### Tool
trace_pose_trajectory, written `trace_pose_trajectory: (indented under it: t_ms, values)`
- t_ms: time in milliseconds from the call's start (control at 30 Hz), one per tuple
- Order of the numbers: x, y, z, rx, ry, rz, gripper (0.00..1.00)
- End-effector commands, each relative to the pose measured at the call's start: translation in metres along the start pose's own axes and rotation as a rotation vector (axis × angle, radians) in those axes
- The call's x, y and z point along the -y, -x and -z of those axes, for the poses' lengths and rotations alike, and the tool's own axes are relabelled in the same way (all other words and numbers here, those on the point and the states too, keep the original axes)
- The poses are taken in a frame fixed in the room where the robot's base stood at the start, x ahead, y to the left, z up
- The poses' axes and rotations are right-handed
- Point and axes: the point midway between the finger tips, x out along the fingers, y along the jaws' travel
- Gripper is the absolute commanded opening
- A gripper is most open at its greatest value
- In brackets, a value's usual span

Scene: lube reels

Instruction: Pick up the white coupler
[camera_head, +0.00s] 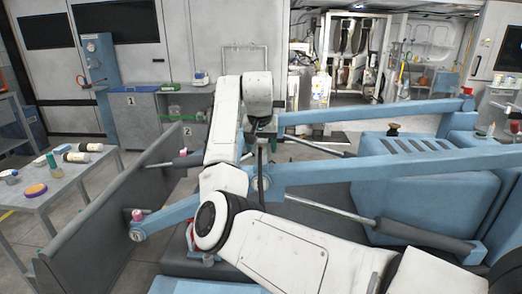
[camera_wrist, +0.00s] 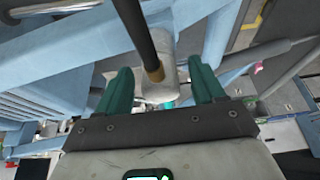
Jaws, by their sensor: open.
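My gripper (camera_wrist: 159,68) shows in the wrist view with its two teal fingers spread apart, open. A pale, whitish cylindrical piece (camera_wrist: 166,82) lies in the gap between the fingers in that view, apart from both; I cannot tell for sure that it is the white coupler. In the head view, a dark hose (camera_head: 261,172) hangs below the end of my arm. My fingers and a white coupler cannot be made out there.
Blue machine beams (camera_head: 385,166) and a blue machine body (camera_head: 425,205) surround my arm. A grey panel (camera_head: 105,215) stands at left. Beyond it, a grey table (camera_head: 75,185) holds several bottles and a purple-yellow roll (camera_head: 35,190). Cabinets line the back.

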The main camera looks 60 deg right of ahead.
Motion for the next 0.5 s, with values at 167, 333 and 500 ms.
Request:
trace_pose_trajectory:
  t_ms: [167,333,500]
  values:
    - [0.0,-0.022,-0.002,0.002,0.001,-0.001,0.68]
    - [0.0,-0.029,-0.002,0.0,0.0,0.0,0.68]
    - [0.0,-0.029,-0.002,-0.001,0.0,0.0,0.66]
